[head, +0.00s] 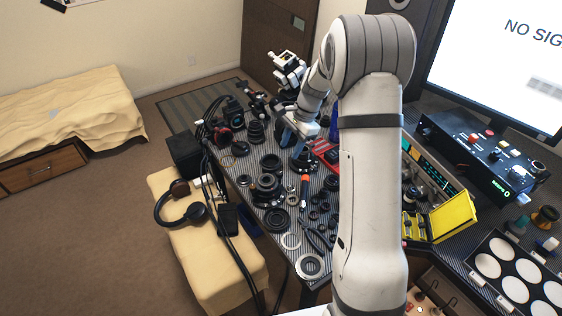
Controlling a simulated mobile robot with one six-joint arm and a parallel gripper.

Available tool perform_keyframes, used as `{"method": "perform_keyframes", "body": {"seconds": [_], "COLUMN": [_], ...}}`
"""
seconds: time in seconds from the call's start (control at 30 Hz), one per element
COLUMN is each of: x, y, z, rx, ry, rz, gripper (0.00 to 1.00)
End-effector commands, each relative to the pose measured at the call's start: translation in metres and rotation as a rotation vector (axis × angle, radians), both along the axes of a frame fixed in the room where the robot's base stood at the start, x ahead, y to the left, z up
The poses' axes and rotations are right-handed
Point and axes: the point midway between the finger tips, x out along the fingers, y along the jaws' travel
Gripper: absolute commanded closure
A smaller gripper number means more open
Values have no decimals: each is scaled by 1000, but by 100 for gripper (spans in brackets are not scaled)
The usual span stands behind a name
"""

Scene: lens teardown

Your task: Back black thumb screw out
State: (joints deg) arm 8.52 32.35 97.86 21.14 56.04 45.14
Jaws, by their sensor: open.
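My gripper (298,143) is at the far part of the striped work table, partly behind my forearm. It is open and points down. A round black lens part (303,161) lies just below its fingertips; I cannot tell whether they touch it. The black thumb screw is too small to make out among the dark parts, or is hidden by my gripper or arm.
The striped table (240,178) is crowded with black lens rings (268,183) and an orange-handled tool (304,190). A yellow case (455,215) and a control box (480,150) stand at right. Headphones (182,204) lie on a tan bench (205,262) at left.

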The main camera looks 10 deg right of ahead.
Motion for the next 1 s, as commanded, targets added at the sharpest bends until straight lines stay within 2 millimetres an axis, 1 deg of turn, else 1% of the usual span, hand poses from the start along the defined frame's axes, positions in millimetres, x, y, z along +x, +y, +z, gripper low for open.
{"method": "perform_keyframes", "body": {"seconds": [0.03, 0.1, 0.2, 0.3, 0.47, 0.8, 0.9, 1.0], "x": [10, 22, 33, 39, 41, 37, 36, 36], "y": [-3, -6, -8, -10, -6, 14, 18, 19], "z": [-14, -30, -49, -60, -74, -121, -130, -135], "rx": [15, 32, 51, 60, 66, 65, 65, 65], "ry": [29, 60, 92, 111, 122, 121, 121, 119], "rz": [-47, -110, -175, -213, -233, -229, -228, -230], "gripper": [57, 57, 57, 57, 57, 57, 57, 57]}}
